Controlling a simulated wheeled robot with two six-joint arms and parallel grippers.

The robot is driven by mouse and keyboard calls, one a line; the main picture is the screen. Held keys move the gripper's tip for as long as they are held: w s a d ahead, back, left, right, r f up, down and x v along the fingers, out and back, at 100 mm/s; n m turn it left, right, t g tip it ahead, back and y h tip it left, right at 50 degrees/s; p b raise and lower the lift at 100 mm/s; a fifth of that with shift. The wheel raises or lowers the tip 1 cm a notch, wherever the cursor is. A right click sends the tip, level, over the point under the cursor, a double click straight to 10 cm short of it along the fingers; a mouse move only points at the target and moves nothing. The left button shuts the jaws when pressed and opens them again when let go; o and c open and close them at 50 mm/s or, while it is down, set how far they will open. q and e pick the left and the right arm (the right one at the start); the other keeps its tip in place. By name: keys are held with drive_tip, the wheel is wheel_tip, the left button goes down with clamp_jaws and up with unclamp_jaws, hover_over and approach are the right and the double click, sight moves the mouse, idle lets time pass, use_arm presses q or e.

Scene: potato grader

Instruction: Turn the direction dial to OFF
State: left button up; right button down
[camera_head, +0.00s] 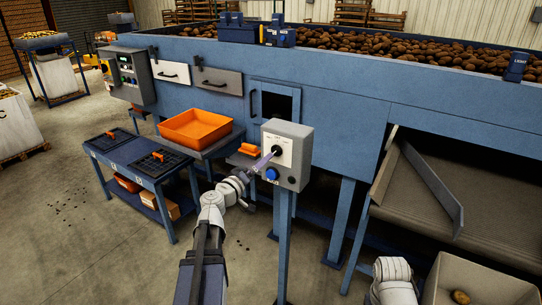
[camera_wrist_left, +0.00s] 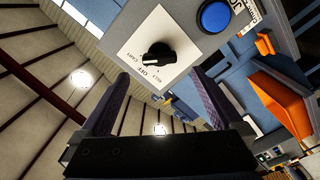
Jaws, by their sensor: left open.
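The direction dial (camera_head: 277,150) is a black knob on a white label on the front of a grey control box (camera_head: 297,134). In the left wrist view the dial (camera_wrist_left: 157,56) shows close up, with printed words including OFF and CART. Its handle points to the lower left there, toward those words; I cannot tell exactly which setting it is on. My left gripper (camera_head: 265,160) is open in front of the dial. In the left wrist view its fingers (camera_wrist_left: 158,76) are spread wide, one to each side below the knob, not touching it. My right gripper is out of view.
A blue button (camera_head: 271,174) sits below the dial. The box stands on a blue post (camera_head: 284,240) before the blue grader (camera_head: 345,130). An orange tray (camera_head: 195,127) and a blue bench (camera_head: 150,165) stand left.

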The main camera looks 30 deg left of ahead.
sight(275, 152)
use_arm(q)
drive_tip(key=w, duration=0.7)
drive_tip(key=shift+d, duration=0.3)
drive_tip(key=c, duration=1.3)
